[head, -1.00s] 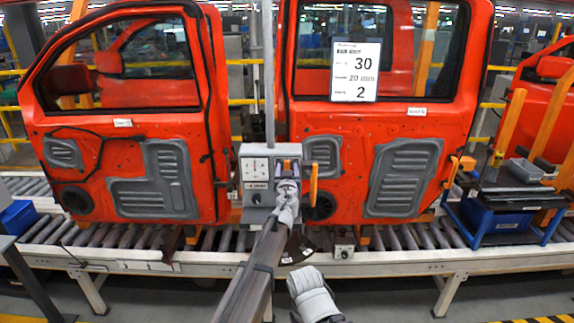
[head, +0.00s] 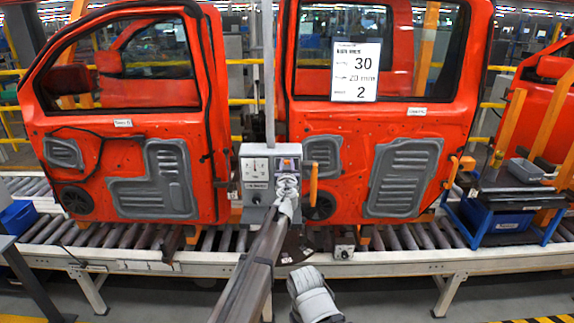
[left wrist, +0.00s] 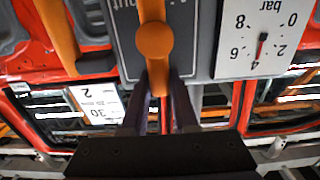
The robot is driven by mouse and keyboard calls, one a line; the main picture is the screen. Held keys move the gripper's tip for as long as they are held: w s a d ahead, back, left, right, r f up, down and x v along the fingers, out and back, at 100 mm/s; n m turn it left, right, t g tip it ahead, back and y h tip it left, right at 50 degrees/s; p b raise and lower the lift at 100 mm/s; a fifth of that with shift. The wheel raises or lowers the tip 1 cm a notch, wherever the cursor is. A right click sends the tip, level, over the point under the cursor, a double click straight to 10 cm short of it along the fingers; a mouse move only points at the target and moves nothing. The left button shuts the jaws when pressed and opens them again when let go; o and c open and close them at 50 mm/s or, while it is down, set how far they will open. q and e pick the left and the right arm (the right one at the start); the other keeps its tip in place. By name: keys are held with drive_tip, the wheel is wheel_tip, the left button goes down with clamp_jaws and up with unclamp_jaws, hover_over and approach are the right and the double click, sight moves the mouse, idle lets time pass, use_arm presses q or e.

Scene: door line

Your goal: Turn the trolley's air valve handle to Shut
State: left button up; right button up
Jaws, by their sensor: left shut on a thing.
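The orange valve handle (left wrist: 155,75) shows in the left wrist view, with its round hub on a dark plate. The picture is upside down there, and only part of a label is readable on the plate. My left gripper (left wrist: 157,88) is shut on the free end of the handle, one finger on each side. In the head view my left gripper (head: 287,188) is in front of the grey valve panel (head: 243,170) and hides most of the handle. My right gripper is not clearly in view.
A pressure gauge (left wrist: 262,40) in bar is beside the valve plate. An orange upright bar (head: 313,183) stands just right of the panel. Red doors (head: 120,150) hang behind it, above the roller conveyor (head: 120,235). A blue bin (head: 495,218) is at right.

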sight(295, 161)
use_arm(q)
clamp_jaws()
drive_tip(key=shift+d+f+m+b, duration=0.15)
drive_tip(key=shift+d+m, duration=0.3)
drive_tip(key=shift+m, duration=0.7)
drive_tip(key=shift+d+f+m+b, duration=0.2)
drive_tip(key=shift+d+m, duration=0.3)
drive_tip(key=shift+m, duration=0.6)
drive_tip(key=shift+d+f+m+b, duration=0.15)
drive_tip(key=shift+d+m, duration=0.3)
drive_tip(key=shift+m, duration=0.7)
drive_tip(key=o, duration=0.9)
unclamp_jaws()
drive_tip(key=shift+c, duration=0.2)
drive_tip(key=shift+r, duration=0.1)
